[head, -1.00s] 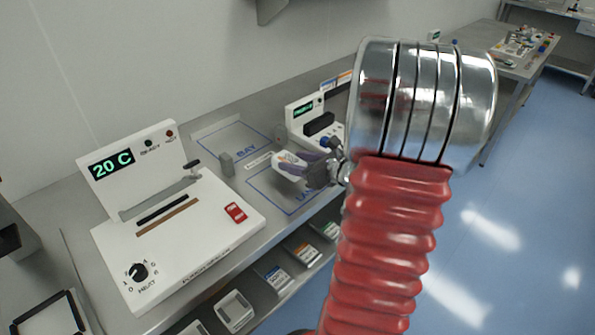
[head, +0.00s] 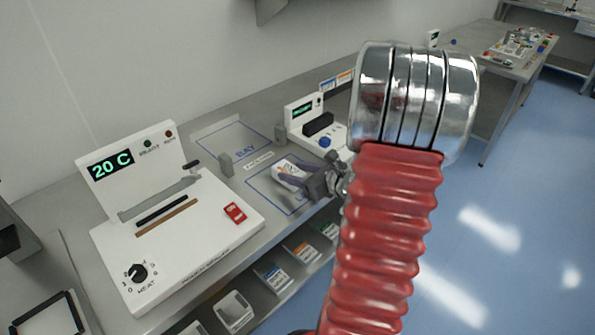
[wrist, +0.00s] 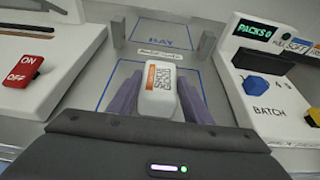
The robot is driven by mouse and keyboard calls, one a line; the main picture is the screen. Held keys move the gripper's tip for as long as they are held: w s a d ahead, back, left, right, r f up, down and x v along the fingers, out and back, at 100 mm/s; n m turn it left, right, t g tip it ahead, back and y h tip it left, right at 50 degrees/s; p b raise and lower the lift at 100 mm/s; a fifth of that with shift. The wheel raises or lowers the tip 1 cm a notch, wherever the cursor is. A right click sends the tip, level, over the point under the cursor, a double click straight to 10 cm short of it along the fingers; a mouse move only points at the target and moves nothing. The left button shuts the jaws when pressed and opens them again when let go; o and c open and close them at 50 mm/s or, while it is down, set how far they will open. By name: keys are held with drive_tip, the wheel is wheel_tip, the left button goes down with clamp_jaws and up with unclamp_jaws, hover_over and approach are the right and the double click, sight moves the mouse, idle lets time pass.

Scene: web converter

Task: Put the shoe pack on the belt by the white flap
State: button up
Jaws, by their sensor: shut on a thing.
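My gripper (head: 305,178) is shut on a white pack (head: 289,170) with an orange patch. In the wrist view the pack (wrist: 160,92) sits between the two purple-grey fingers, with an orange label and dark print turned sideways. The pack is over the blue-outlined area in front of the one marked BAY; I cannot tell whether it touches the surface. I cannot make out a belt or a white flap in either view.
A white heater box (head: 180,235) reading 20 C stands on the left. A white counter unit (head: 312,125) with a blue knob (wrist: 263,88) stands on the right. Two grey posts (head: 226,164) stand near the BAY outline (head: 238,138). Labelled bins (head: 272,278) line a lower shelf.

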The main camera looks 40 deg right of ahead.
drive_tip(key=shift+f, duration=0.1)
drive_tip(key=o, duration=1.5)
drive_tip(key=shift+c, duration=0.2)
drive_tip(key=shift+s+r, duration=0.35)
drive_tip(key=shift+s, duration=0.15)
drive_tip(key=v, duration=1.1)
drive_tip(key=shift+w+a, duration=0.1)
